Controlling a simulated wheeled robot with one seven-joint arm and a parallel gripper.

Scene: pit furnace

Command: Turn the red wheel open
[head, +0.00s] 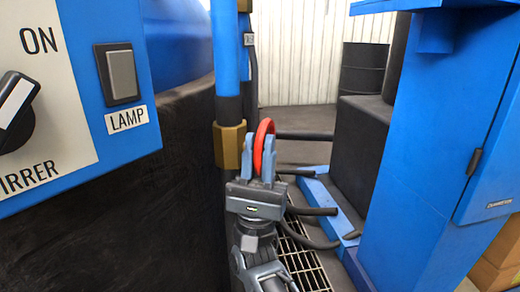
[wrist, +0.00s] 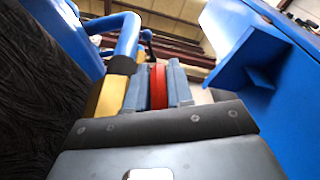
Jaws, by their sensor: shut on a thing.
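The red wheel (head: 264,136) is seen nearly edge-on in the head view, beside the brass fitting (head: 229,146) on the blue vertical pipe (head: 226,52). My gripper (head: 257,168) is shut on the wheel's rim, with one blue-grey finger on each side of it. In the wrist view the red rim (wrist: 158,86) shows as a band between the two fingers of my gripper (wrist: 158,88). The lower part of the wheel is hidden behind my gripper. The wheel's turn angle cannot be told.
A control panel with a dark knob (head: 14,110) and a lamp switch (head: 122,73) stands close at left. A blue cabinet (head: 425,150) stands at right. Dark hoses (head: 312,211) run right of my gripper above a floor grate (head: 303,262). A black drum (head: 364,68) stands behind.

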